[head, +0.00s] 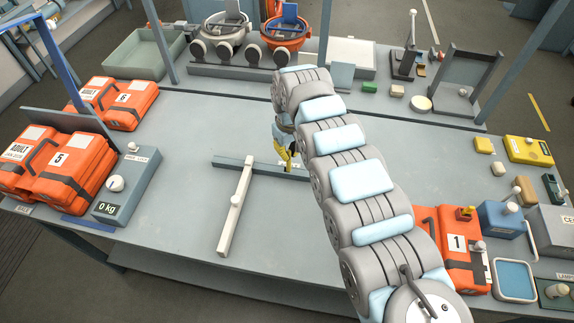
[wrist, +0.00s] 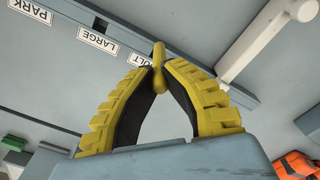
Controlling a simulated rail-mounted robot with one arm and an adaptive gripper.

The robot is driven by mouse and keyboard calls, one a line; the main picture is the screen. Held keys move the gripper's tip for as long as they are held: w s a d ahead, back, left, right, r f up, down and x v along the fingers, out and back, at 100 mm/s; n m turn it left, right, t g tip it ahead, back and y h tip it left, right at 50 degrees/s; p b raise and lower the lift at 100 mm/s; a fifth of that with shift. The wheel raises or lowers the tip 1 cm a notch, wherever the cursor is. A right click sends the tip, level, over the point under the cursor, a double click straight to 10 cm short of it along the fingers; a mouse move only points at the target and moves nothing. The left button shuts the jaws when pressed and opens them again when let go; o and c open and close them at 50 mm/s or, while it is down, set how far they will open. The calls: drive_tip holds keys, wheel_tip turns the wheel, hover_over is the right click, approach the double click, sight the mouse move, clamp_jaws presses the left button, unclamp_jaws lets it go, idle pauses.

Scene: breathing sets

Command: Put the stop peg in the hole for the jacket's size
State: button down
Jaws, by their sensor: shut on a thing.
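My gripper (head: 288,163) is over the grey rail (head: 232,163) in the middle of the table. In the wrist view its yellow fingertips (wrist: 158,66) are shut on a yellow stop peg (wrist: 158,50). The peg is over or at the rail (wrist: 200,73), beside a label ending in "ULT" (wrist: 122,54) that it and a finger partly cover. Labels "LARGE" (wrist: 90,38) and "PARK" (wrist: 30,12) follow along the rail. I cannot tell whether the peg's lower end is in a hole.
Orange jacket packs marked "ADULT" (head: 50,165) are stacked at the left beside a scale reading 0 kg (head: 125,185). A pack marked "1" (head: 460,243) is at the right, partly behind my arm. Several small items stand along the right edge. The table's front left is clear.

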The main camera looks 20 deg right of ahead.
drive_tip(key=shift+w+d+f+b, duration=0.15)
drive_tip(key=shift+w+f+b, duration=0.55)
drive_tip(key=shift+b, duration=0.5)
drive_tip(key=shift+w+d+f+b, duration=0.1)
drive_tip(key=shift+w+f+b, duration=0.35)
drive_tip(key=shift+f+b, duration=0.55)
drive_tip(key=shift+r, duration=0.1)
wheel_tip(320, 180, down, 4)
drive_tip(key=b, duration=0.3)
drive_tip(key=shift+w+r+b, duration=0.15)
drive_tip(key=shift+r+b, duration=0.05)
drive_tip(key=shift+b, duration=0.2)
drive_tip(key=shift+r, duration=0.15)
drive_tip(key=c, duration=1.2)
unclamp_jaws()
drive_tip(key=shift+c, duration=0.2)
